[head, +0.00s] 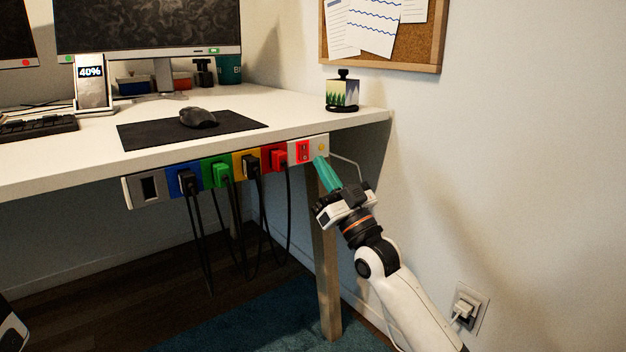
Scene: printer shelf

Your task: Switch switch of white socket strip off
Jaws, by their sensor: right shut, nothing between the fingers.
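The socket strip (131,191) is mounted under the front edge of the desk. It has blue, green, yellow and red sockets and a white right end. A red switch (303,151) sits on that white end, beside a small yellow round spot (321,147). Whether the switch is on or off is too small to tell. My right gripper (320,161) has teal fingers, shut and empty. Its tips are just below and to the right of the red switch, by the strip's lower edge. I cannot tell whether they touch it. My left gripper is not in view.
Black plugs and a green and a red plug fill the sockets, with cables (200,235) hanging below. A desk leg (326,270) stands behind my right gripper. The desk top (290,110) is above, and a wall (500,150) is at the right.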

